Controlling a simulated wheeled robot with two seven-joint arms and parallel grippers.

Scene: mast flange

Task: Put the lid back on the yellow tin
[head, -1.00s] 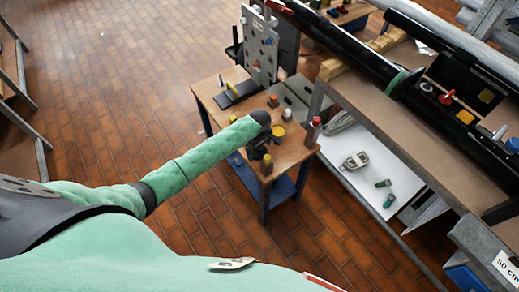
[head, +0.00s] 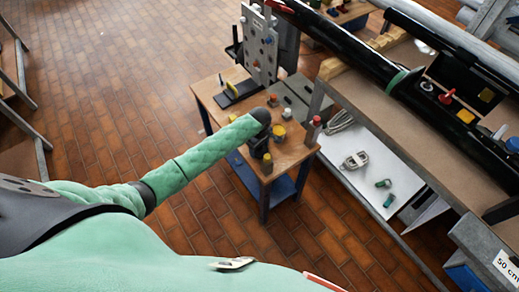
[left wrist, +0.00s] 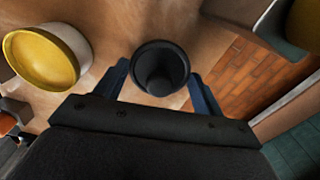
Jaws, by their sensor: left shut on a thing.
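The yellow tin (head: 279,132) stands on the small wooden table, just right of my left gripper (head: 262,148) in the head view. In the left wrist view, a round yellow thing with a pale side, apparently the tin (left wrist: 42,58), is at the upper left, apart from the fingers. It looks open at the top. My left gripper (left wrist: 160,76) is shut on a dark round piece (left wrist: 160,68) with a rim and a raised middle, possibly the lid. My arm hides part of the tabletop in the head view. My right gripper is not in view.
A workbench (head: 400,135) with a long black tube stands to the right.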

